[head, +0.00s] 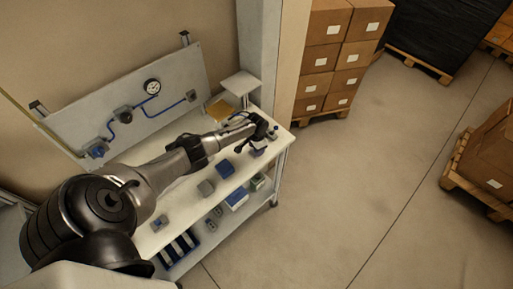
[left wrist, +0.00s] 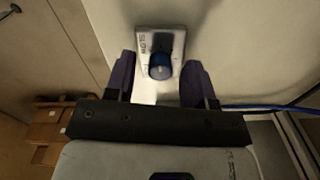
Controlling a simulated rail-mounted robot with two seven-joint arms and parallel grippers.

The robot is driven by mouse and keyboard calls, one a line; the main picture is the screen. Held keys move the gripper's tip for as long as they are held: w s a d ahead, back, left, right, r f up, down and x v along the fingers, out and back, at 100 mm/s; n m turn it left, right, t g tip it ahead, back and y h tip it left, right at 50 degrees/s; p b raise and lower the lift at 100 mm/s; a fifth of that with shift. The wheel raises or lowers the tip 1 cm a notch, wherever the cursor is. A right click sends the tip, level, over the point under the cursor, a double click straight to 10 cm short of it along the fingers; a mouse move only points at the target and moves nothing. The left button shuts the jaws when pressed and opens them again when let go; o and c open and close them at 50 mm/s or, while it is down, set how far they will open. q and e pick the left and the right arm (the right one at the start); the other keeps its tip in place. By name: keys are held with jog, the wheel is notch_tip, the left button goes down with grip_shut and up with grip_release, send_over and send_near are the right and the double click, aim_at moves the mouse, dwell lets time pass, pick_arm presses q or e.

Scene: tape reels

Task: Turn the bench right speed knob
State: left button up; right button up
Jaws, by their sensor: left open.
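The speed knob (left wrist: 160,66) is a round blue knob on a pale plate (left wrist: 161,42) with dark lettering, seen in the left wrist view. My left gripper (left wrist: 158,72) is open, with one dark purple finger on each side of the knob. A gap shows between the knob and each finger; I cannot tell how far the fingertips reach along it. In the head view my left gripper (head: 257,133) is over the far right end of the white bench (head: 146,240). The knob cannot be made out clearly there. My right gripper is not in view.
A grey panel (head: 180,75) with a round gauge (head: 152,86) and blue lines stands behind the bench. Small blue and grey boxes (head: 225,168) sit along the bench front. Stacked cartons (head: 322,58) stand beyond its right end.

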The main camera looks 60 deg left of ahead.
pick_arm(q)
jog(key=shift+r, duration=0.1)
jog(key=shift+r, duration=0.35)
notch_tip(320, 180, up, 13)
jog(key=p, duration=0.1)
dwell(0.8)
